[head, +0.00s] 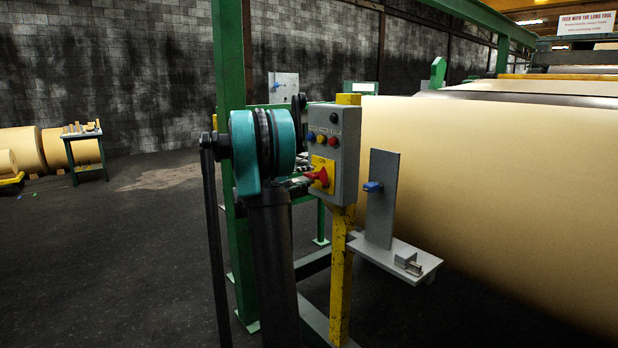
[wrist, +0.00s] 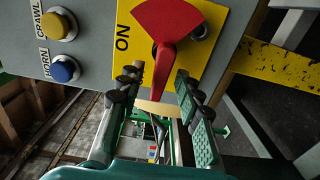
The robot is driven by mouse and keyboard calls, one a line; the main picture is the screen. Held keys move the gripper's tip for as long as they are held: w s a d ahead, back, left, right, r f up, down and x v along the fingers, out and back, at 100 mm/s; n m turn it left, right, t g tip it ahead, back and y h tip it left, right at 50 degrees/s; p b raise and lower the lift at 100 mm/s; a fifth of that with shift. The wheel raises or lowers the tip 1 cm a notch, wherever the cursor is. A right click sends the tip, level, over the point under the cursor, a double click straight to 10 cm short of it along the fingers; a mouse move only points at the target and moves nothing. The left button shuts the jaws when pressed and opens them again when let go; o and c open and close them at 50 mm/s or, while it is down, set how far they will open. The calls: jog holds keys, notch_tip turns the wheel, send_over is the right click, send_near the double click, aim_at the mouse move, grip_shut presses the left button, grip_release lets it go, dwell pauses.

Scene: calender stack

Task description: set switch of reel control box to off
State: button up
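The reel control box (head: 345,135) is a grey box on a yellow post in the head view. Its switch is a red rotary handle (head: 319,177) on a yellow plate (head: 322,163). In the wrist view the red handle (wrist: 165,40) points toward my gripper, and the word ON shows on the plate (wrist: 125,20) left of it. No OFF label can be read. My gripper (wrist: 160,88) is open, with a finger on either side of the handle's narrow end and visible gaps. In the head view my arm hides most of my gripper.
Coloured push buttons sit near the switch, including a yellow one (wrist: 58,24) and a blue one (wrist: 64,69). A grey bracket with a blue knob (head: 372,187) and a shelf (head: 395,256) stand right of the post. A large paper roll (head: 490,180) lies behind.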

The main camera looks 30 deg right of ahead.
jog(key=a, duration=1)
jog(key=shift+s+a, duration=0.4)
jog(key=shift+s, duration=0.05)
jog(key=s+a+f+m+t+y, duration=0.1)
jog(key=s+a+f+t+y, duration=0.1)
jog(key=s+a+f+y, duration=1.6)
jog(key=s+a+f, duration=1.1)
jog(key=a, duration=0.2)
jog(key=shift+s+f+t, duration=0.25)
jog(key=shift+s+t, duration=0.05)
jog(key=shift+s, duration=0.1)
